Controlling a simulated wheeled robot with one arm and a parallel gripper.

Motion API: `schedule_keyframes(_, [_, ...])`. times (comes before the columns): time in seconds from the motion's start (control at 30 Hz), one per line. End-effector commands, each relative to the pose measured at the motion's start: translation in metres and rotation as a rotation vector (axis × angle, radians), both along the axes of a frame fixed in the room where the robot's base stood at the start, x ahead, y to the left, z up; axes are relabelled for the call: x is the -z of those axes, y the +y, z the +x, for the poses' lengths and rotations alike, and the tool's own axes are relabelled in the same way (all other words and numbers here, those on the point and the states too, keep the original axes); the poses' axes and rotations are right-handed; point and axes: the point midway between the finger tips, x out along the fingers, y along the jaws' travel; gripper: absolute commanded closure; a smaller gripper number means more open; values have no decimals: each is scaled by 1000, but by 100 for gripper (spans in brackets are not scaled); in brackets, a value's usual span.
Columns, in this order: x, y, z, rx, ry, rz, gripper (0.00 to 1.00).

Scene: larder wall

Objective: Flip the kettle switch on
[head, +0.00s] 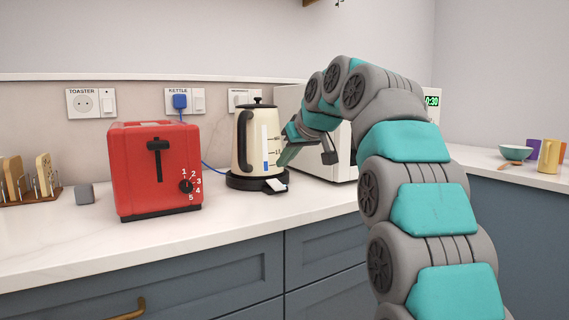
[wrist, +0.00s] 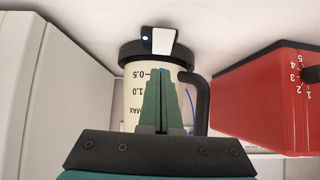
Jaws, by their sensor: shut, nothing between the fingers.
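The cream kettle (head: 246,140) with a black lid stands upright on its black base (head: 243,183) on the counter. A white switch paddle (head: 275,186) sticks out at the base's front right; it also shows in the wrist view (wrist: 163,41), beside a small blue-white light. A wall plate labelled KETTLE has its own rocker switch (head: 199,100) and a blue plug (head: 180,101). My gripper (head: 284,160) is at the kettle's right side, above the paddle. In the wrist view its green fingers (wrist: 161,72) are together and empty, pointing towards the base and paddle. Contact with the kettle cannot be told.
A red toaster (head: 155,170) stands left of the kettle, a white microwave (head: 290,105) behind and right of my gripper. A grey cube (head: 84,194) and a toast rack (head: 30,185) are at far left. The counter front is clear.

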Motion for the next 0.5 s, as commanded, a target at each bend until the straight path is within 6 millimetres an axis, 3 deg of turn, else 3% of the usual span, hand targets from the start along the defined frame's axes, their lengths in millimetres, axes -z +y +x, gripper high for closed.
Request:
schedule_keyframes(0.03, [-17, -1, -6, 0, -3, 1, 100])
schedule_keyframes(0.5, [-58, -45, -71, 0, -5, 0, 100])
